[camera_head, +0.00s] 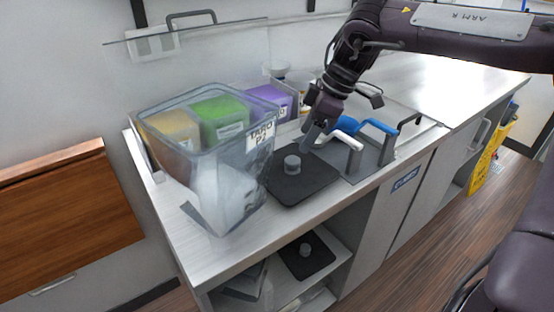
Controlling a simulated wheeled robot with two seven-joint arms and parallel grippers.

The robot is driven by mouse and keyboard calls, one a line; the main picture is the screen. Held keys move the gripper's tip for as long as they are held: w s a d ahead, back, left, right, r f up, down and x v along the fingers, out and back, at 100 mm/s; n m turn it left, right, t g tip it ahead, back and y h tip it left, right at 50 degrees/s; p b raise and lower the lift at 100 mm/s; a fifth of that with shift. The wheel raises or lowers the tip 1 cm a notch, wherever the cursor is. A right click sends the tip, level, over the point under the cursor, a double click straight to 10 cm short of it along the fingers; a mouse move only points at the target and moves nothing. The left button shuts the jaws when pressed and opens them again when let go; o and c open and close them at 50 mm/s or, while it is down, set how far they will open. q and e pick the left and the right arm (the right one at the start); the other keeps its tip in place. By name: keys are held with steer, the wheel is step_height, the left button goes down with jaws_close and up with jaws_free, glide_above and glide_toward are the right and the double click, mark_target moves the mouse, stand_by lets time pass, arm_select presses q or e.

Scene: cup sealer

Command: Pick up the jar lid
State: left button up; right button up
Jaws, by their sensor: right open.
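A black square jar lid (298,180) with a grey round knob (292,163) lies flat on the counter, right of a clear jar (222,170). My right gripper (311,136) reaches down from the upper right. It is open, with its fingertips just above and behind the knob, apart from it as far as I can see. Its far finger is hard to make out. My left gripper is out of view.
The clear jar, labelled TARO, stands at the counter's left. Yellow, green and purple containers (222,112) stand behind it. Blue and white handles (377,127) rise right of the lid. A second black lid (306,258) lies on the shelf below. The right counter (450,88) is clear.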

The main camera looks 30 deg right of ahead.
mark_target(293, 159)
steer(key=shift+s+a+f, duration=0.1)
steer(key=shift+f, duration=0.05)
steer(key=shift+s+a+f, duration=0.25)
steer(key=shift+s+f, duration=0.2)
steer(key=shift+f, duration=0.15)
steer(key=shift+p+x, duration=0.5)
steer(key=shift+x, duration=0.6)
steer(key=shift+w+a+f, duration=0.25)
steer(key=shift+w+f, duration=0.1)
steer(key=shift+f, duration=0.2)
steer(key=shift+w+a+f, duration=0.2)
steer(key=shift+w+f, duration=0.1)
steer(key=shift+f, duration=0.25)
steer(key=shift+a+f, duration=0.1)
steer(key=shift+f, duration=0.2)
steer(key=c, duration=0.7)
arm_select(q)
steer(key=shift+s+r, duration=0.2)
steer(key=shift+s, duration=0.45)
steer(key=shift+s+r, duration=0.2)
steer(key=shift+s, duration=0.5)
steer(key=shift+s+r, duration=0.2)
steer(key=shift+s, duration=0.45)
arm_select(e)
steer(key=shift+w, duration=0.1)
steer(key=c, duration=0.4)
